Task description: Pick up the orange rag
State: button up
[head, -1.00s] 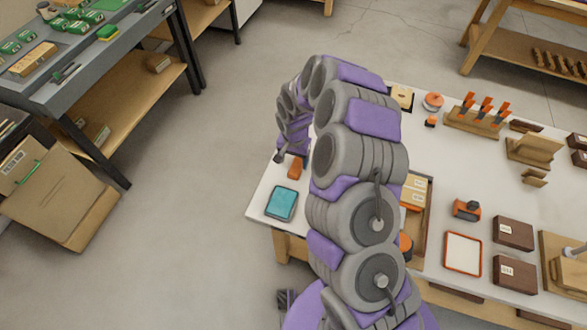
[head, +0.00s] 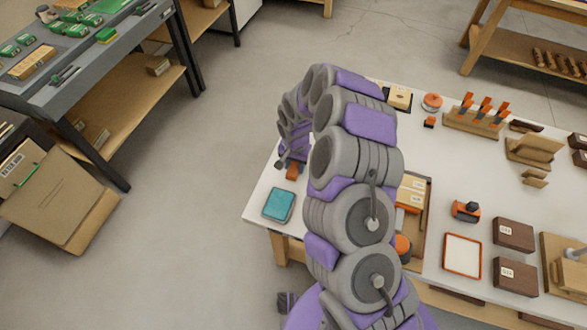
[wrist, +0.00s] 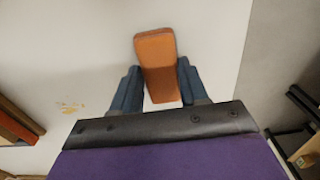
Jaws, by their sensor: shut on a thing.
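The orange rag (wrist: 156,55) is a small folded orange-brown block between the two blue fingers of my gripper (wrist: 158,72) in the wrist view. My gripper is shut on it, with a finger against each side. In the head view the rag (head: 292,173) shows at the left end of the white table, below my gripper (head: 291,160), partly covered by it. I cannot tell whether the rag still touches the table.
A teal folded cloth (head: 279,205) lies near the table's left corner. A wooden tray with boxes (head: 415,232) is behind my arm. An orange-rimmed white tray (head: 462,255) and dark boxes (head: 513,233) stand to the right. Open floor (head: 200,240) lies left.

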aim_at(293, 166)
jog(key=shift+d, duration=0.1)
jog(key=shift+c, duration=0.2)
jog(key=shift+a+r, duration=0.3)
notch_tip(293, 166, up, 3)
jog(key=shift+w+r+p, duration=0.1)
jog(key=shift+p, duration=0.6)
jog(key=s, duration=0.5)
jog(key=s+p, duration=0.1)
jog(key=s, duration=0.4)
jog(key=s+r+p, duration=0.1)
jog(key=s, duration=0.5)
jog(key=shift+s+a+r, duration=0.1)
jog(key=shift+a, duration=0.1)
